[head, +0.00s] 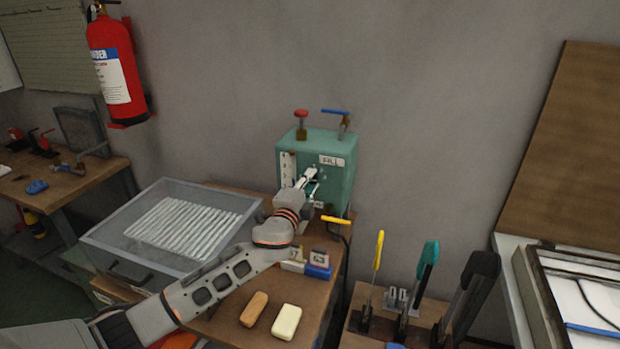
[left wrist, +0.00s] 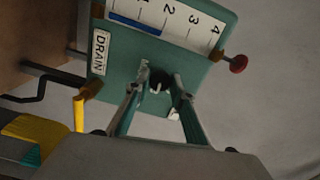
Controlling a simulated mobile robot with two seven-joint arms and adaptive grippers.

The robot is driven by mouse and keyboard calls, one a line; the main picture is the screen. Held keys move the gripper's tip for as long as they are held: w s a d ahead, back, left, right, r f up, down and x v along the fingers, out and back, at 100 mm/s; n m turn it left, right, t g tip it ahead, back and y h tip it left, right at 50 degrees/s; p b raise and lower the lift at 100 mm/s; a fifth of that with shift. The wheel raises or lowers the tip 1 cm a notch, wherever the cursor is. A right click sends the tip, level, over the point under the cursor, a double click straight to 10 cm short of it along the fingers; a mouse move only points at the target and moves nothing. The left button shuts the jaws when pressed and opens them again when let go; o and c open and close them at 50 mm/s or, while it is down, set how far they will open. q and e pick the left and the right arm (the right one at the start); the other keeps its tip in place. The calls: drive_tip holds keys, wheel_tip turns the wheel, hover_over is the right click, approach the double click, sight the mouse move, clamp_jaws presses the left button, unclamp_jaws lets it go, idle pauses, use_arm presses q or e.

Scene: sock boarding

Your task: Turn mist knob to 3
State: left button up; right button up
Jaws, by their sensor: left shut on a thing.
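The knob (left wrist: 158,80) is small and dark on the front face of a green box (head: 345,180); the box face also shows in the left wrist view (left wrist: 120,72). My left gripper (head: 309,182) is in front of that face. In the left wrist view its two fingers (left wrist: 158,92) are on either side of the knob and shut on it. In the head view the gripper hides the knob. Small pale marks lie beside the knob, too small and partly covered to read, so its setting cannot be told. My right gripper is not in view.
A numbered white gauge strip (left wrist: 190,22) has a blue bar. A red handle (head: 300,113) and blue lever (head: 335,111) top the box; a yellow lever (head: 336,219) is below. A grey tray (head: 115,236), soap-like bars (head: 286,322) and upright tools (head: 376,255) stand nearby.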

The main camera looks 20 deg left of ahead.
use_arm(q)
drive_tip(key=shift+m+p, duration=0.35)
drive_tip(key=shift+m, duration=0.45)
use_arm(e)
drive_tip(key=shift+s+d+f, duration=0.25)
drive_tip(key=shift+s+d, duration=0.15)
use_arm(q)
drive_tip(key=o, duration=1.1)
drive_tip(key=shift+o, duration=0.2)
